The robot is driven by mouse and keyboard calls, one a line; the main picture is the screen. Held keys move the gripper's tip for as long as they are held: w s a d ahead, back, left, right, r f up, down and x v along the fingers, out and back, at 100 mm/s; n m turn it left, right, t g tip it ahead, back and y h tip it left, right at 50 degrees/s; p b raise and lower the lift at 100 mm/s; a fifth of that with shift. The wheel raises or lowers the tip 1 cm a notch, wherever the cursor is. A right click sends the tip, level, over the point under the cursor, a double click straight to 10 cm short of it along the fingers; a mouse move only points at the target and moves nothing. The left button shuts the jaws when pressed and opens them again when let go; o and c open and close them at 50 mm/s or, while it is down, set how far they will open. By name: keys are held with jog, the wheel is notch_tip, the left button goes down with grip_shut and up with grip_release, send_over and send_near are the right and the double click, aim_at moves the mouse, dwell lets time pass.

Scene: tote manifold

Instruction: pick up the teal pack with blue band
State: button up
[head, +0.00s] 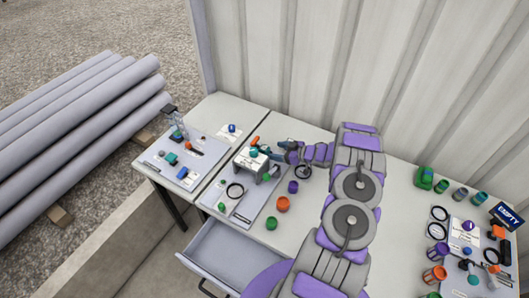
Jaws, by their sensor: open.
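My gripper (279,148) is open at the left end of my purple and grey arm, over the right side of a grey-white block (246,160) with fittings on top. Its fingertips are small here, and I cannot tell whether they touch anything. A small teal piece (171,158) lies on the left grey mat, well left of my gripper. A blue band on it cannot be made out at this size. Teal cylinders (460,194) stand far right, also without a clear blue band. I cannot tell which is the named pack.
An orange cap (283,204) and a purple cap (293,187) stand near the block. An open drawer (222,258) juts out below. A corrugated wall (290,70) rises behind the bench.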

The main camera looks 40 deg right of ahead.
aim_at(268, 149)
jog(key=x, duration=0.4)
jog(key=shift+w+f, duration=0.1)
jog(key=c, duration=1.2)
